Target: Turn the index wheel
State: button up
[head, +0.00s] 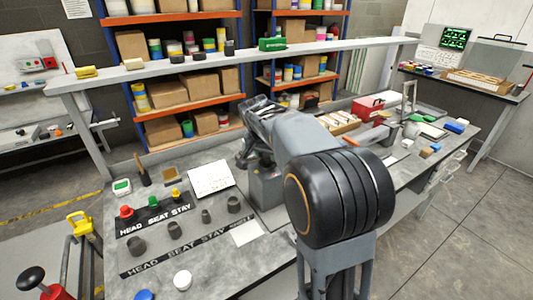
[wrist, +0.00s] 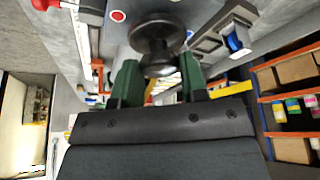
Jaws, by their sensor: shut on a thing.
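The index wheel (wrist: 158,32), a dark round handwheel, is at the top centre of the wrist view, in front of a grey panel. My gripper (wrist: 160,72) has two green fingers, one on either side of the wheel's lower part, and is shut on it. The exact contact is hard to see. In the head view my arm reaches over the bench to a grey stand (head: 266,187), and the wheel cannot be made out behind my arm. The wheel's turned angle cannot be told.
On the bench (head: 222,278) left of my arm are red, green and yellow knobs (head: 153,202), grey cylinders (head: 175,231) and a white card (head: 210,180). A red box (head: 367,107) stands at the right. A long shelf rail (head: 220,64) spans the back.

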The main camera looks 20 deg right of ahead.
jog(key=o, duration=0.9)
jog(key=v, duration=1.4)
